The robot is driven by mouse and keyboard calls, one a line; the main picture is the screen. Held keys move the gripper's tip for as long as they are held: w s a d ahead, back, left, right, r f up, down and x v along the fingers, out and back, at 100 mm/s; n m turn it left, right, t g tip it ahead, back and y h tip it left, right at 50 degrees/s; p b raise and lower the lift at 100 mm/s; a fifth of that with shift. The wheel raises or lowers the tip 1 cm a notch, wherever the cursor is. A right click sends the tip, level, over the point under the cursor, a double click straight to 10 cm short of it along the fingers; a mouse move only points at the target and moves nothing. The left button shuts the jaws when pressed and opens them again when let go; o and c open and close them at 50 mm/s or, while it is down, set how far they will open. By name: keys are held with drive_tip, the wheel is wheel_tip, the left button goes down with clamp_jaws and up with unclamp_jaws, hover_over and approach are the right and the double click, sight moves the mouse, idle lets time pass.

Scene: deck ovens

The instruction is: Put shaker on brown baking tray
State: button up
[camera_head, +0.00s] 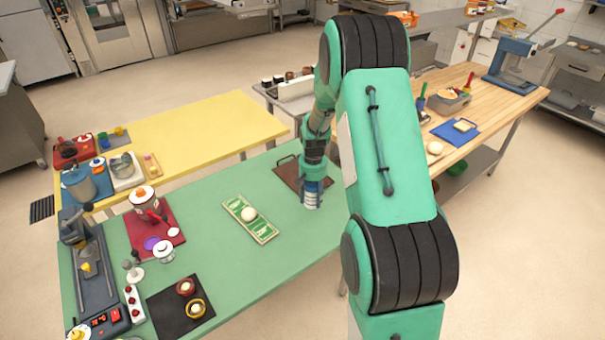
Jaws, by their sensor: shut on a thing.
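My gripper (314,175) points down at the far right part of the green table and is shut on the shaker. The shaker (311,199) is upright, with a pale, banded lower part and blue near the fingers. The brown baking tray (286,172) lies on the green table, just behind and left of the shaker. My gripper and arm hide part of the tray. I cannot tell whether the shaker's base touches anything or hangs above the table.
A red mat (133,238) and a dark mat (165,312) bear items farther left. A yellow table (195,130) stands behind. Green tabletop between board and shaker is clear.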

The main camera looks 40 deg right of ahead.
drive_tip(key=w+d, duration=0.2)
drive_tip(key=w, duration=0.2)
drive_tip(key=w+d+f+b, duration=0.1)
drive_tip(key=w+d, duration=0.2)
drive_tip(key=w, duration=0.2)
drive_tip(key=w+d+b, duration=0.1)
drive_tip(key=w+d, duration=0.1)
drive_tip(key=w, duration=0.3)
drive_tip(key=shift+w+d+f, duration=0.15)
drive_tip(key=shift+f, duration=0.05)
drive_tip(key=shift+f, duration=0.1)
drive_tip(key=shift+f+b, duration=0.5)
drive_tip(key=shift+f, duration=1.15)
drive_tip(key=shift+f, duration=0.15)
drive_tip(key=o, duration=1.3)
